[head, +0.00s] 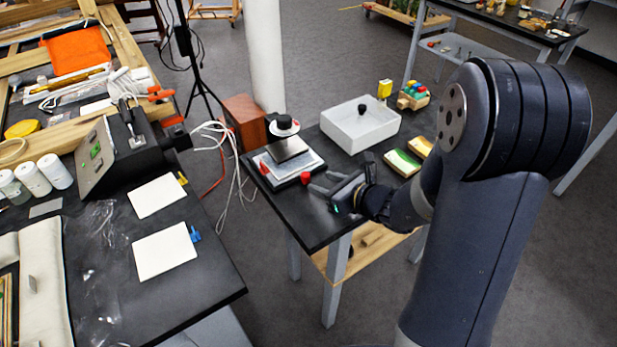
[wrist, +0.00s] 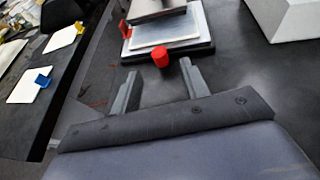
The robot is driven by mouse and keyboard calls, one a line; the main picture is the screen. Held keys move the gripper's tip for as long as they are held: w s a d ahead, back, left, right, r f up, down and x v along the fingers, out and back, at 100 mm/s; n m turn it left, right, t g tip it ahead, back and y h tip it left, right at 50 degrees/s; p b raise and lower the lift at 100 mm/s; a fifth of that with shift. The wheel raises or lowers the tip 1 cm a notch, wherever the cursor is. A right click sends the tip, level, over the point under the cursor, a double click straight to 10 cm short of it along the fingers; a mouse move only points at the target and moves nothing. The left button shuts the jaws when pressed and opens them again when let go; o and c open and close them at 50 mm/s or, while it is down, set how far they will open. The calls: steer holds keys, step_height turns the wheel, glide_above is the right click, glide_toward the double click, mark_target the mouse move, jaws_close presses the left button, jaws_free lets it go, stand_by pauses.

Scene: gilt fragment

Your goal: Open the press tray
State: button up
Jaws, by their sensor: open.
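The press (head: 288,150) stands on the black side table, with a dark block and a black knob over a pale tray (head: 311,160) on a dark base. A red knob (head: 305,178) sits at the tray's near edge, and another red piece is at its left. In the wrist view the red knob (wrist: 160,56) is ahead, between the lines of my fingers, with the tray (wrist: 165,32) behind it. My gripper (head: 325,187) is open and empty, just short of the red knob and apart from it. The wrist view shows both fingers (wrist: 158,82) spread.
A white box (head: 360,126) with a black knob stands right of the press, and green-and-yellow blocks (head: 403,162) lie near my arm. A wooden box (head: 244,122) and loose white cables are at the left. A larger black bench (head: 100,250) fills the left side.

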mark_target(309, 177)
steer(key=x, duration=0.6)
steer(key=shift+c, duration=0.5)
jaws_close()
